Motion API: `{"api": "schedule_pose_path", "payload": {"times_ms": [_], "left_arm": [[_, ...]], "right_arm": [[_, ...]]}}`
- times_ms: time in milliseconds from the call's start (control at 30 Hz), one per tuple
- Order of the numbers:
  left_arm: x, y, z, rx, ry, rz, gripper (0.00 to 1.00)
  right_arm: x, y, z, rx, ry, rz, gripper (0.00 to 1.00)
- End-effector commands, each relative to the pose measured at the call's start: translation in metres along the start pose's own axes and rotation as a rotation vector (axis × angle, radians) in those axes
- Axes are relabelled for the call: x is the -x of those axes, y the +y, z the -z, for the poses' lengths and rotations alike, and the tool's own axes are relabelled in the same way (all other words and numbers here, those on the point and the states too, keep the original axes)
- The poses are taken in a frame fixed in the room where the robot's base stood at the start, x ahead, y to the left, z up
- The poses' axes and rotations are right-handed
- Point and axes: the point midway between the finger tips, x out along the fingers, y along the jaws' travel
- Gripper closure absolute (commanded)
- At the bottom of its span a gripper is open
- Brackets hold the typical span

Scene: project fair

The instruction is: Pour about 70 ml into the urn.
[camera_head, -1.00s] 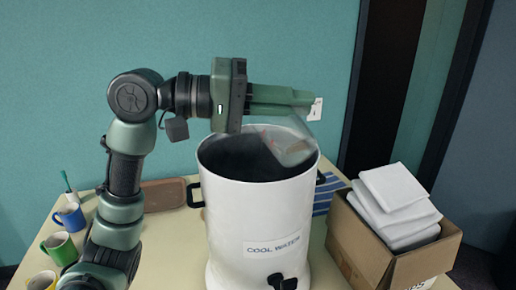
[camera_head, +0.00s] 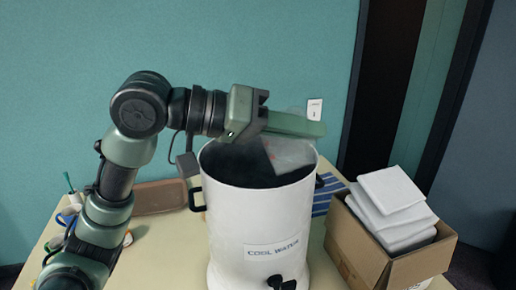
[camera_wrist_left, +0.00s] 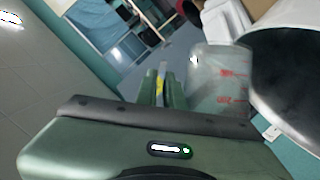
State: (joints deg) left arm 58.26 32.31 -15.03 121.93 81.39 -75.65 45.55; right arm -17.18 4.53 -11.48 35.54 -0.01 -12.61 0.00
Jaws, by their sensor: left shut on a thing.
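The white urn (camera_head: 255,222), labelled COOL WATER, stands on the table with its top open and a black tap at the front. Its dark opening also shows at the right of the left wrist view (camera_wrist_left: 295,82). My left gripper (camera_head: 296,125) is above the urn's mouth, shut on a clear jug (camera_head: 291,153). The jug hangs tilted at the opening's right back part. In the left wrist view the jug (camera_wrist_left: 215,82) shows red measuring marks, right of the fingers (camera_wrist_left: 160,90). I cannot make out the liquid level or any stream. My right gripper is not in view.
A cardboard box (camera_head: 376,250) with white packages (camera_head: 398,200) stands right of the urn. A striped cloth (camera_head: 326,195) lies behind it. A brown tray (camera_head: 160,197) is at the left back. Mugs (camera_head: 68,215) at the left are partly hidden by my arm.

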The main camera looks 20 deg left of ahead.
Motion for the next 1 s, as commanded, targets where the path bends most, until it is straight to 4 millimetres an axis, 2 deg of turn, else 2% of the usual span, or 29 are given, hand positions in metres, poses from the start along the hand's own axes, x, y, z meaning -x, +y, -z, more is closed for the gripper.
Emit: {"api": "schedule_pose_path", "payload": {"times_ms": [100, 1000], "left_arm": [[-0.0010, 0.0057, -0.0016, -0.071, -0.005, 0.028, 1.00], [-0.0019, 0.0044, -0.0033, -0.076, -0.004, 0.029, 1.00]], "right_arm": [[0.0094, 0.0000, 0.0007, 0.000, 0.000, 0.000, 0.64], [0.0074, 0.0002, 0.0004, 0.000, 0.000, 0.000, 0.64]]}}
